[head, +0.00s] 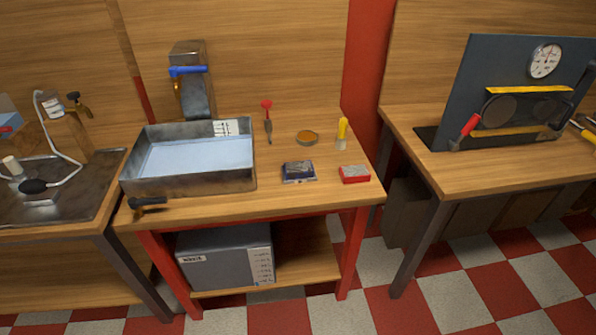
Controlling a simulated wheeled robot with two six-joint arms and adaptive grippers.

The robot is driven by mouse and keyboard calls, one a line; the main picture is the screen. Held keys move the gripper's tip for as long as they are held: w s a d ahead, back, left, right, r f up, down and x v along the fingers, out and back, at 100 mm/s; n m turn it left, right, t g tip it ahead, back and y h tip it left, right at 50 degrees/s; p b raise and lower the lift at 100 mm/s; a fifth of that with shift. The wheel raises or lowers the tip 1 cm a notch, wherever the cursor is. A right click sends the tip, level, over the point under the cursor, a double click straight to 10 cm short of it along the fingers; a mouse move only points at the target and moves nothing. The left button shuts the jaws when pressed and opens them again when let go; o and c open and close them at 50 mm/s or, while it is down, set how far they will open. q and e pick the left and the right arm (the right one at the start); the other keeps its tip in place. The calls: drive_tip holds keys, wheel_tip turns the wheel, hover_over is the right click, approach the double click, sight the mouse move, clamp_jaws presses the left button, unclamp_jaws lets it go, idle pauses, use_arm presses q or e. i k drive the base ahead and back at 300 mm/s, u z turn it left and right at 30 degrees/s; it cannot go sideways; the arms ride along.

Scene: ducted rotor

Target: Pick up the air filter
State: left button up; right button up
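No thing is clearly marked as the air filter, and I cannot tell which one it is. Two small flat blocks lie on the middle wooden bench (200,203). One is a dark blue block (298,172) with a greyish top. The other is a red block (354,174) with a pale top, to its right near the front right corner. Behind them lies a small round orange-brown item (307,138) with a dark rim. Neither of my grippers shows in the head view.
A metal basin (188,184) of pale liquid fills the bench's left side, with a blue-handled fixture (188,72) behind. A gap separates the right bench (460,176).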

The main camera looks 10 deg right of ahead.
sight(298, 169)
drive_tip(key=k, duration=0.45)
drive_tip(key=z, duration=0.65)
drive_tip(key=i, duration=1.3)
drive_tip(key=u, duration=0.5)
